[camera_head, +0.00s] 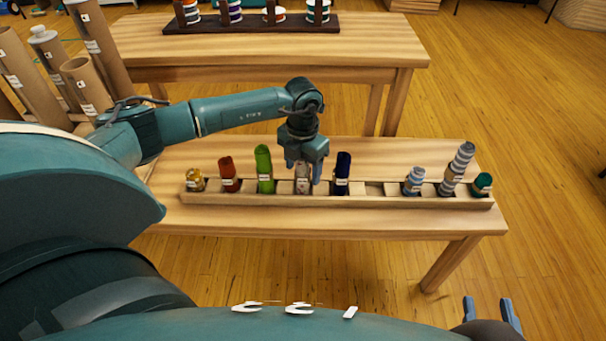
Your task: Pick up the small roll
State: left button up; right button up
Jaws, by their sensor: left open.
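Several upright rolls stand in a long wooden rack (390,202) on the near table. From left they are a short gold roll (195,180), a red roll (229,172), a tall green roll (264,166), a pale roll (302,186), a dark blue roll (342,165), a short light blue roll (415,176), a tall grey striped roll (460,162) and a short teal roll (482,182). My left gripper (303,180) points down, open, with its fingers around or just in front of the pale roll, which they partly hide. My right gripper (490,312) is open and empty at the bottom right.
The near table (400,228) has an empty rack slot (375,189) right of the dark blue roll. A second table (390,45) behind bears a dark stand (250,25) of spools. Tall cardboard tubes (25,70) stand at the left. Floor is clear on the right.

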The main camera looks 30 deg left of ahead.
pick_arm(q)
jog(key=c, duration=1)
jog(key=shift+c, duration=0.3)
jog(key=shift+r, duration=0.15)
